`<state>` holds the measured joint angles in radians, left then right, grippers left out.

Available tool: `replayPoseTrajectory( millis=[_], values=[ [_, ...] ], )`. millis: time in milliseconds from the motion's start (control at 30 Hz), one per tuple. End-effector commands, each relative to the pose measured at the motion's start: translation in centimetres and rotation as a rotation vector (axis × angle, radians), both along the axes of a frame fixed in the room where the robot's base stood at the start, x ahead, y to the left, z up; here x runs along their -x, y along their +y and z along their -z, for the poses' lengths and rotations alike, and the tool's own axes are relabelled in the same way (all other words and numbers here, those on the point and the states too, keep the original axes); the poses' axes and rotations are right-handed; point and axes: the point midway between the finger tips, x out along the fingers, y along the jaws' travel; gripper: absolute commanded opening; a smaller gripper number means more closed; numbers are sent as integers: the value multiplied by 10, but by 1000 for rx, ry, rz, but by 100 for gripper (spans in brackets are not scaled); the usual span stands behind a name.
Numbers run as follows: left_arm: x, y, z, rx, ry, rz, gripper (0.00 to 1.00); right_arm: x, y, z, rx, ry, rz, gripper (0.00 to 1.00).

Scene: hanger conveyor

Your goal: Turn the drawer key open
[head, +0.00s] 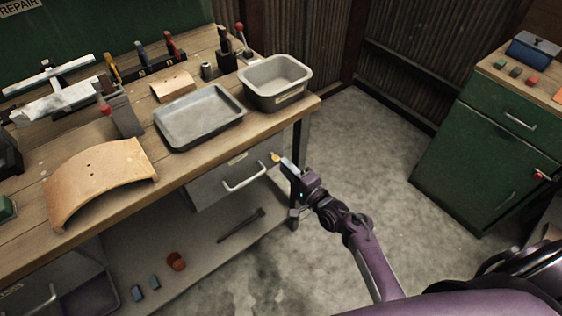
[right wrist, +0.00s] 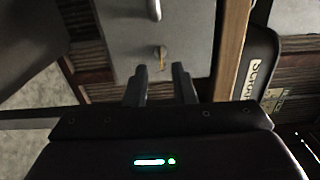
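The grey drawer (head: 215,187) hangs under the workbench top, with a silver bar handle (head: 245,180). It appears shut. The small yellow key (head: 276,157) is on the drawer front, right of the handle. In the right wrist view, the key (right wrist: 162,58) stands out from the grey drawer front (right wrist: 190,35), with the end of the handle (right wrist: 154,9) above it. My right gripper (head: 287,166) is just in front of the key. In the right wrist view its fingers (right wrist: 160,82) are apart and empty, with the key just beyond their tips. My left gripper is out of view.
The wooden bench edge (head: 215,160) runs just above the drawer. A grey bin (head: 274,98) and a shallow metal tray (head: 200,118) stand on the bench. A lower shelf (head: 205,245) holds loose items. Clear floor (head: 375,150) lies right of the bench, before a green cabinet (head: 470,150).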

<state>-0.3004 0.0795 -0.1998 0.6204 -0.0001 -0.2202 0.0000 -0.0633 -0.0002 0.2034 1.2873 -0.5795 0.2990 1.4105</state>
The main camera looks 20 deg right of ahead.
Motion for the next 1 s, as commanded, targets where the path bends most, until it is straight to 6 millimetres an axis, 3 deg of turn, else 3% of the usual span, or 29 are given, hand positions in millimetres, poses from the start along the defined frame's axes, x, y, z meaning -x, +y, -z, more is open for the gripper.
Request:
replayPoseTrajectory(
  millis=[100, 300, 833, 933, 1000],
  values=[
    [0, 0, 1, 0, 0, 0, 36, 20, -7, 1, 1, 2, 0, 24],
    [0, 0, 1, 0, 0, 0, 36, 36, -13, 0, 0, 1, 0, 24],
    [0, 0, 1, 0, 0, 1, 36, 37, -14, 0, 0, 0, 0, 24],
    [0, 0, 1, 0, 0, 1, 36, 39, -12, 10, 23, 17, 0, 24],
    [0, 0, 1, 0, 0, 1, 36, 45, -8, 31, 79, 52, -1, 24]
  ],
)
